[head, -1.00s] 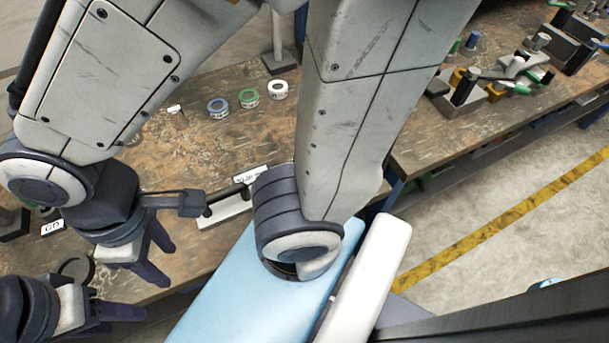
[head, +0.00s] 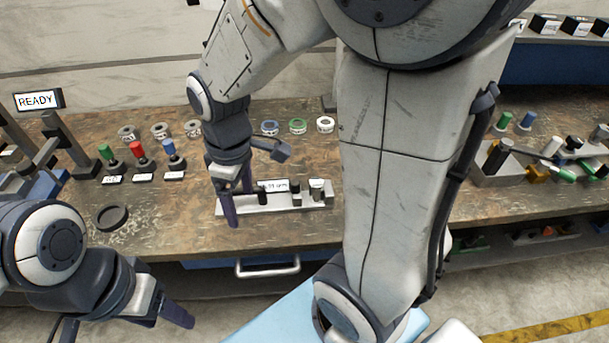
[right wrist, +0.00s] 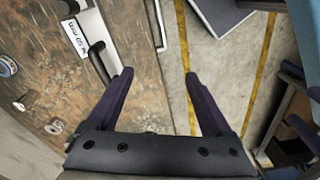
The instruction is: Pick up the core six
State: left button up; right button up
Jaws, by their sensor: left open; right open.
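I cannot tell which piece is the core six; no readable mark names it. A metal holder (head: 285,207) with several dark and grey upright pieces and a white label lies near the table's front edge. In the right wrist view the label (right wrist: 75,38) is at upper left. My right gripper (head: 240,205) is open at the holder's left end, partly covering it. In the right wrist view its fingers (right wrist: 158,76) are apart with nothing between them. My left gripper (head: 172,312) is open at lower left, in front of the table; one finger shows clearly.
Green, red and blue-topped pieces (head: 137,155) stand at left, near a round black dish (head: 111,217). Several rings (head: 298,126) lie along the back. A READY sign (head: 39,100) stands at far left. More parts (head: 520,160) crowd the right table. My right arm hides the middle.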

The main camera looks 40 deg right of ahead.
jog(key=w+d+f, duration=0.2)
jog(key=w+d, duration=0.2)
jog(key=d, duration=0.7)
jog(key=n, duration=0.1)
send_near(316, 181)
jog(key=shift+w+a+f+h, duration=0.15)
jog(key=shift+a+f, duration=0.15)
jog(key=shift+a, duration=0.2)
jog(key=shift+w+a+f+h, duration=0.15)
jog(key=shift+a+f, duration=0.2)
jog(key=shift+a, duration=0.15)
jog(key=shift+s+d+f, duration=0.15)
jog(key=shift+d+f, duration=0.6)
notch_tip(316, 181, down, 4)
jog(key=shift+r, duration=0.2)
notch_tip(316, 181, down, 6)
jog(key=shift+r+p, duration=0.15)
jog(key=shift+p, duration=0.15)
grip_shut()
jog(key=shift+r, duration=0.1)
